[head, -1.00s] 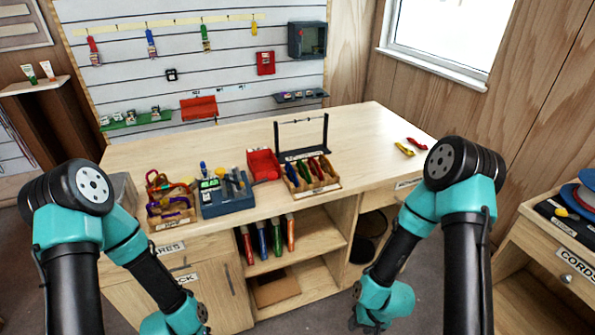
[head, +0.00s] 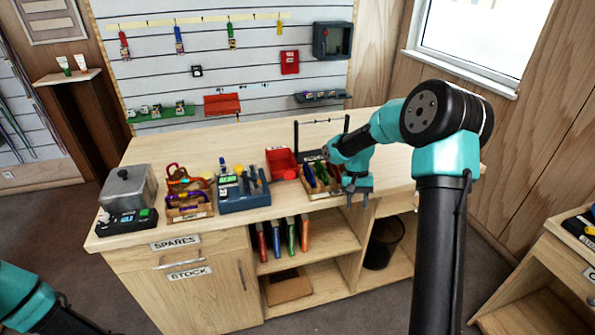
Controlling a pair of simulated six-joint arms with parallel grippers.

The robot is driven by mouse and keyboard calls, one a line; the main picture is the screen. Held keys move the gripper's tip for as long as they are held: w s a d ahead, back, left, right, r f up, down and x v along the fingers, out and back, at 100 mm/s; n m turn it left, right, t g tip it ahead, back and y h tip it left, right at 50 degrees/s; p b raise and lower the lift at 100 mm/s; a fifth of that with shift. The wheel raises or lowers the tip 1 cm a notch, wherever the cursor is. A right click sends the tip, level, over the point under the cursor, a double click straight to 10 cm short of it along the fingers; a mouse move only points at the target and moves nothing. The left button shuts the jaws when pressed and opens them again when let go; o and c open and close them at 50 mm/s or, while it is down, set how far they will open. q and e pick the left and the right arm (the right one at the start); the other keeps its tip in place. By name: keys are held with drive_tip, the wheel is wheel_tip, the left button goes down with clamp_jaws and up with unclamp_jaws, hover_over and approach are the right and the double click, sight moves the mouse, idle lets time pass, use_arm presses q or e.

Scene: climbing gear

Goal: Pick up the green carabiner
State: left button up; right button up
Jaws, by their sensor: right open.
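A wooden divided tray (head: 322,195) stands near the front edge of the workbench. Several slim coloured pieces that look like carabiners lie in its slots. A green one, which I take for the green carabiner (head: 321,171), lies beside a blue one (head: 309,176). My right gripper (head: 359,203) is open and empty at the tray's right front corner, pointing down. My right wrist hides the tray's right part. My left gripper is out of view; only a piece of my left arm shows at the lower left.
Left of the tray stand a red bin (head: 281,163), a blue tool holder (head: 243,197), a wooden box of coloured loops (head: 188,208) and a scale with a metal block (head: 128,188). A black rack (head: 296,137) stands behind the tray. Bare bench lies behind them.

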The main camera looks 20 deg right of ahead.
sight(321, 165)
drive_tip(key=w+r, duration=0.3)
drive_tip(key=w+a+r+n+t, duration=0.1)
drive_tip(key=w+r, duration=0.2)
drive_tip(key=r, duration=0.1)
drive_tip(key=w+r+n, duration=0.1)
drive_tip(key=w+r, duration=0.2)
drive_tip(key=w, duration=0.1)
drive_tip(key=shift+a+r+t+h, duration=0.2)
drive_tip(key=shift+r+t+h, duration=0.1)
drive_tip(key=shift+t, duration=0.1)
drive_tip(key=w+a+r+n+t, duration=0.2)
drive_tip(key=w+r, duration=0.4)
drive_tip(key=r, duration=0.4)
drive_tip(key=shift+a+r+n, duration=0.2)
drive_tip(key=shift+a+n, duration=0.4)
drive_tip(key=shift+f, duration=0.1)
wheel_tip(321, 165, down, 12)
drive_tip(key=shift+f, duration=0.1)
drive_tip(key=shift+s+a+f, duration=0.1)
drive_tip(key=shift+f, duration=2.45)
